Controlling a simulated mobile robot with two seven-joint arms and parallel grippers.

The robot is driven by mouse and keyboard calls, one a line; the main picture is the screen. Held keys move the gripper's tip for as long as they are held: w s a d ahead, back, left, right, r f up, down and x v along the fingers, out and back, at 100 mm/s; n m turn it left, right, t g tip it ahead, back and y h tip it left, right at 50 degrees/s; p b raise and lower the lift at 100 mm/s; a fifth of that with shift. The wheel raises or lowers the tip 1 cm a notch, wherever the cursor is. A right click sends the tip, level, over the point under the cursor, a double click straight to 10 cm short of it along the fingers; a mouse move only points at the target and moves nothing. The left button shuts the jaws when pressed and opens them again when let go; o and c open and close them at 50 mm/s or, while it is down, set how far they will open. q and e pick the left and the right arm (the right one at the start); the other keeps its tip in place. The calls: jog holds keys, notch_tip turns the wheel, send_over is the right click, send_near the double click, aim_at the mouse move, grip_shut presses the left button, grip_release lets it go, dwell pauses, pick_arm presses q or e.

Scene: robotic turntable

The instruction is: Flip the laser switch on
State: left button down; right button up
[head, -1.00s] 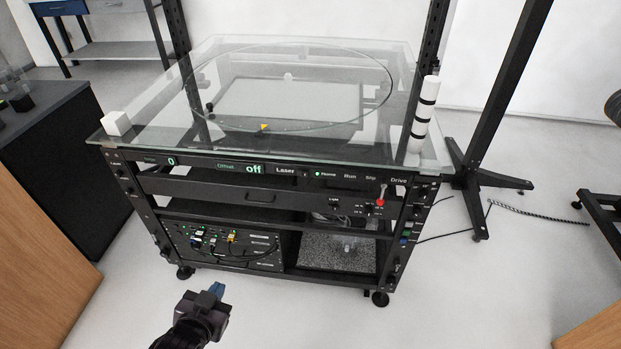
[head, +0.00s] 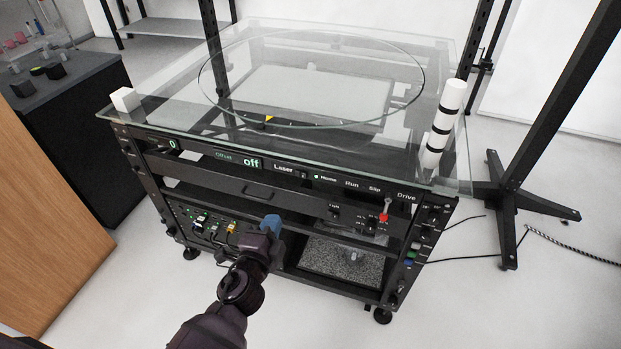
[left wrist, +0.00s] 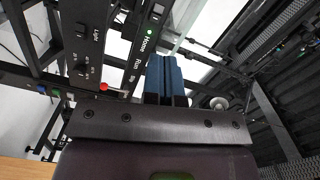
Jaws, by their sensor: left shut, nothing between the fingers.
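The laser switch (head: 304,174) is a small dark toggle just right of the "Laser" label on the front panel (head: 330,179) of the turntable cart. It is too small to tell its position. The display (head: 250,162) left of the label reads "off". My left gripper (head: 270,222) has blue fingers, which are shut and empty. It is in front of the cart, below the label in the head view. In the left wrist view the shut fingers (left wrist: 166,78) point toward the panel, near the "Home" and "Run" labels. The switch cannot be made out there.
A glass top with a round turntable (head: 310,125) covers the cart. A white block (head: 125,99) and a black-and-white post (head: 440,125) stand on it. A red knob (head: 384,217) sits below "Slip". Cables and sockets (head: 205,222) fill the lower left. A black stand (head: 505,200) is right.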

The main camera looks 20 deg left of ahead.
pick_arm(q)
jog(key=d+m, duration=0.1)
jog(key=m, duration=0.1)
jog(key=m+h, duration=0.1)
send_near(303, 176)
jog(key=w, duration=0.6)
jog(key=shift+w+d+f, duration=0.1)
jog(key=shift+w, duration=0.65)
pick_arm(e)
jog(key=shift+w+d+r, duration=0.15)
jog(key=shift+w+d, duration=0.05)
jog(key=shift+d, duration=0.1)
jog(key=shift+s, duration=0.15)
